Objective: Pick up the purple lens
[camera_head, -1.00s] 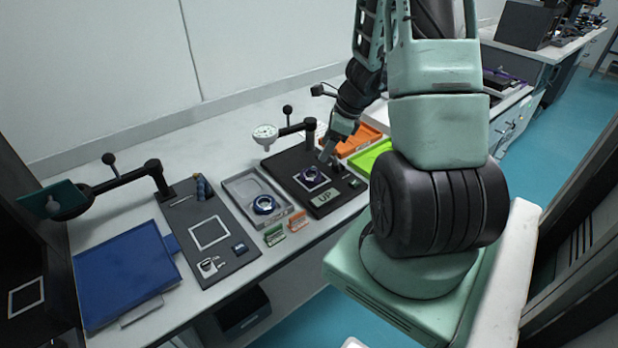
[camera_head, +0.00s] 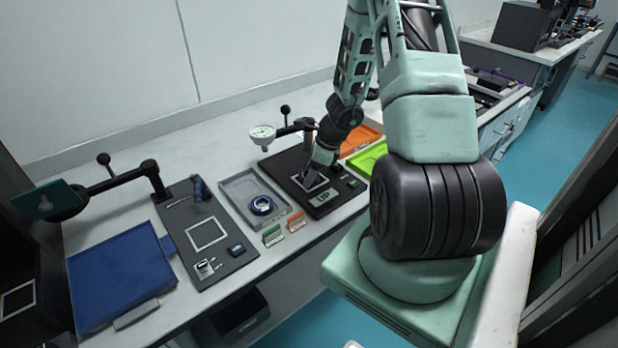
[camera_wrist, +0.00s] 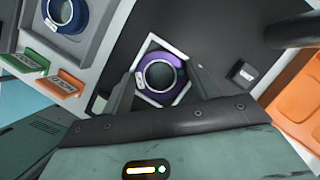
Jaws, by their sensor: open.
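The purple lens (camera_wrist: 161,77) is a dark ring with a purple rim. It lies inside a white square outline on the black base plate (camera_wrist: 204,22) in the wrist view. My gripper (camera_wrist: 160,90) is open, with one finger on each side of the lens. Whether the fingers touch its rim, I cannot tell. In the head view my gripper (camera_head: 314,178) is low over the plate marked UP and mostly hides the lens.
A grey tray (camera_head: 226,187) holding a blue-rimmed lens (camera_head: 261,205) is left of the plate. Green (camera_head: 272,236) and orange (camera_head: 296,222) label cards stand in front. An orange tray (camera_head: 359,139) and a lime tray (camera_head: 368,160) are to the right.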

